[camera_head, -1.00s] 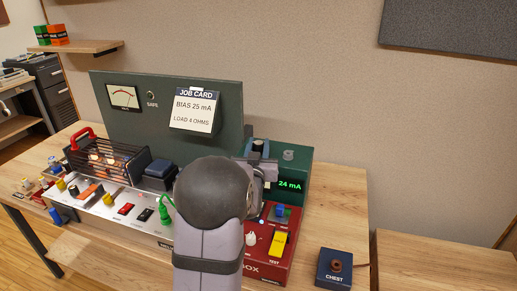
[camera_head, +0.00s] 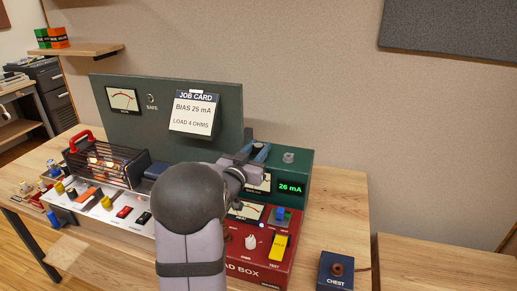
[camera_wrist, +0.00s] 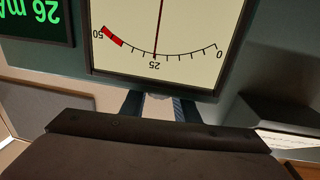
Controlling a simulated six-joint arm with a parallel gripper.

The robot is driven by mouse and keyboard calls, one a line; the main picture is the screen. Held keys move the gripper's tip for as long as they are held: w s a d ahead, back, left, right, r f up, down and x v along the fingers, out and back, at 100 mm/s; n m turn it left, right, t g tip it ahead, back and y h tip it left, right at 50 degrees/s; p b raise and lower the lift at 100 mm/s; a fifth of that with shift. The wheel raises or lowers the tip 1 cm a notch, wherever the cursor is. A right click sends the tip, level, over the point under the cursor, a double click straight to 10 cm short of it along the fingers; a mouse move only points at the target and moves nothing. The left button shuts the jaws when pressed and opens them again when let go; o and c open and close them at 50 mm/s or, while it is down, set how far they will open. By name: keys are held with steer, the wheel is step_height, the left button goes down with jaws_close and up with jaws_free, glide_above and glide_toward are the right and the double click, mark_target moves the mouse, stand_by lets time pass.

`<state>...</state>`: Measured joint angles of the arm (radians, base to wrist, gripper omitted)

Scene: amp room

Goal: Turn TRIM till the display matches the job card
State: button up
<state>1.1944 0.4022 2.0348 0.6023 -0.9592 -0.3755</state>
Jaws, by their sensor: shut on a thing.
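The green box (camera_head: 299,164) has a display (camera_head: 290,187) reading 26 mA in green. The job card (camera_head: 194,112) on the tall panel reads BIAS 25 mA and LOAD 4 OHMS. My gripper (camera_head: 259,152) is shut on a knob at the top of the green box; the fingers hide most of it, and no TRIM label is readable. In the wrist view my gripper (camera_wrist: 157,105) shows only partly, with a pale bit between its fingers. A meter face (camera_wrist: 165,35), upside down there, has its needle at about 25. The display (camera_wrist: 35,20) is cut off.
The red load box (camera_head: 262,262) stands in front, with a white knob (camera_head: 251,242) and a yellow TEST switch (camera_head: 278,247). The amplifier (camera_head: 110,205), with caged glowing tubes (camera_head: 105,158), is at left. The CHEST box (camera_head: 335,270) is at right.

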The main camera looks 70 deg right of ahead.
mark_target(258, 145)
steer(key=o, duration=1)
steer(key=shift+o, duration=0.2)
steer(key=shift+r, duration=0.2)
step_height(258, 145, up, 10)
steer(key=shift+f+p, duration=0.1)
steer(key=shift+p, duration=0.35)
